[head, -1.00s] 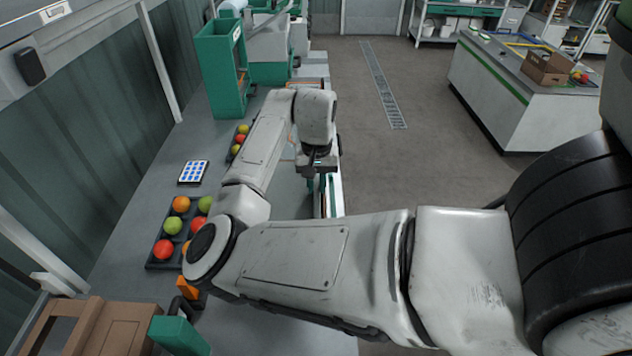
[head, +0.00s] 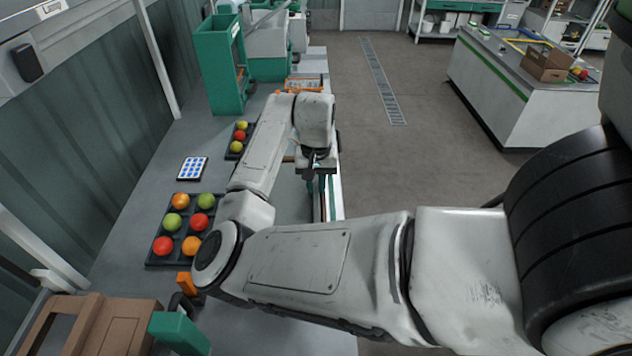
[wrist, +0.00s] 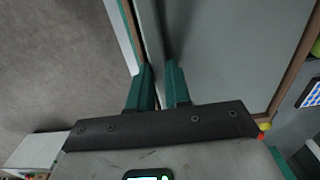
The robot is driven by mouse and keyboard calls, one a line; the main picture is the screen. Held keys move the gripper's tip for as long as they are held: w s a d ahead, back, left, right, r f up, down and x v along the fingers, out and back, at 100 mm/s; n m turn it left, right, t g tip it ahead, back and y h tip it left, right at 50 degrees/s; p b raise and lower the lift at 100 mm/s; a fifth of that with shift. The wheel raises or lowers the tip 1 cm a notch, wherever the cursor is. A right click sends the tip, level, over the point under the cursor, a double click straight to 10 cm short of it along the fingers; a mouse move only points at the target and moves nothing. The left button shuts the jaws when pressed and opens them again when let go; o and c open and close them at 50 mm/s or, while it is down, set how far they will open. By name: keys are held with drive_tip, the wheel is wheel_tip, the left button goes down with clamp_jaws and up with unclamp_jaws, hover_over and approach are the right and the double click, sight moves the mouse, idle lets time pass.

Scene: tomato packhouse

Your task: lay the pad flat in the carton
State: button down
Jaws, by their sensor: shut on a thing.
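My gripper (head: 319,186) points down over the right side of the long bench in the head view. Its two green fingers show in the wrist view (wrist: 158,88), shut on the pad. The pad (wrist: 147,24) shows as a thin grey sheet seen nearly edge-on, running up the picture from the fingers, with a dark shadow along it. The carton's thin brown wall (wrist: 291,62) runs along the right of a broad grey surface. I cannot tell whether the pad touches the carton. In the head view my arm hides most of the pad and carton.
A black tray (head: 152,252) of several tomatoes and a smaller tomato tray (head: 229,155) stand left of my arm. A white card with blue spots (head: 192,168) lies between them. Brown cardboard (head: 118,328) is at the near left. A green machine (head: 226,64) stands farther back.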

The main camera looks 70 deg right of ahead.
drive_tip(key=shift+a, duration=0.1)
idle(0.3)
drive_tip(key=c, duration=1)
unclamp_jaws()
drive_tip(key=c, duration=0.3)
drive_tip(key=shift+r+p, duration=2.65)
drive_tip(key=shift+r, duration=0.4)
